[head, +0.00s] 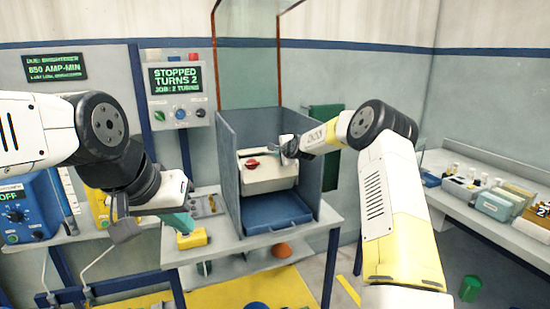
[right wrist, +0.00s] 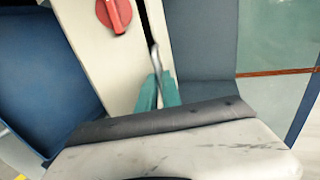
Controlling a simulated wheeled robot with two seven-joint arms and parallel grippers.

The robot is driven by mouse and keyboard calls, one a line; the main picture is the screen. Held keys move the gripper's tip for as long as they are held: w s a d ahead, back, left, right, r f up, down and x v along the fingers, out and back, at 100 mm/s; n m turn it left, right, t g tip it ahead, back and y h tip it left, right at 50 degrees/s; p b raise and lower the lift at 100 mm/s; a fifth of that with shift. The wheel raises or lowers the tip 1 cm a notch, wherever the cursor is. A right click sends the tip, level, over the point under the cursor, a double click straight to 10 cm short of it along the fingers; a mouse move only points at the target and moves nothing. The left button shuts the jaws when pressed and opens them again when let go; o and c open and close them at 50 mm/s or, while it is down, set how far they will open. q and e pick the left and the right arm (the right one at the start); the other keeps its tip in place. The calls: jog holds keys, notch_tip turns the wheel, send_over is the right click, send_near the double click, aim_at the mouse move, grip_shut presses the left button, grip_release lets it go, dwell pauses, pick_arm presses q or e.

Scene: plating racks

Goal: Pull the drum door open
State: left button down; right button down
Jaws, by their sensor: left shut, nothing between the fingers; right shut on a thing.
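The drum door (head: 268,179) is the cream front panel inside the grey-blue cabinet, with a red knob (head: 252,163) on it. In the right wrist view the panel (right wrist: 105,60) and red knob (right wrist: 114,13) show at the upper left. My right gripper (head: 289,151) is at the panel's right edge. Its teal fingers (right wrist: 158,92) are shut on a thin metal bar (right wrist: 154,58) that looks like the door handle. I cannot tell whether the door stands ajar. My left gripper (head: 178,222) is shut and empty, low beside a yellow block (head: 193,239).
The cabinet's side walls (head: 309,155) stand close on both sides of the door. A blue tray (head: 271,211) lies below it on the bench. A control box (head: 180,97) reading "STOPPED TURNS 2" hangs at the left. A side bench (head: 440,160) with bottles is at the right.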

notch_tip(320, 180, up, 6)
jog(key=w+g, duration=0.2)
jog(key=shift+w+a+r+h, duration=0.15)
jog(key=shift+w+a+h, duration=0.25)
dwell(0.4)
jog(key=c, duration=1.5)
grip_release()
jog(key=shift+c, duration=0.2)
jog(key=shift+v, duration=3.9)
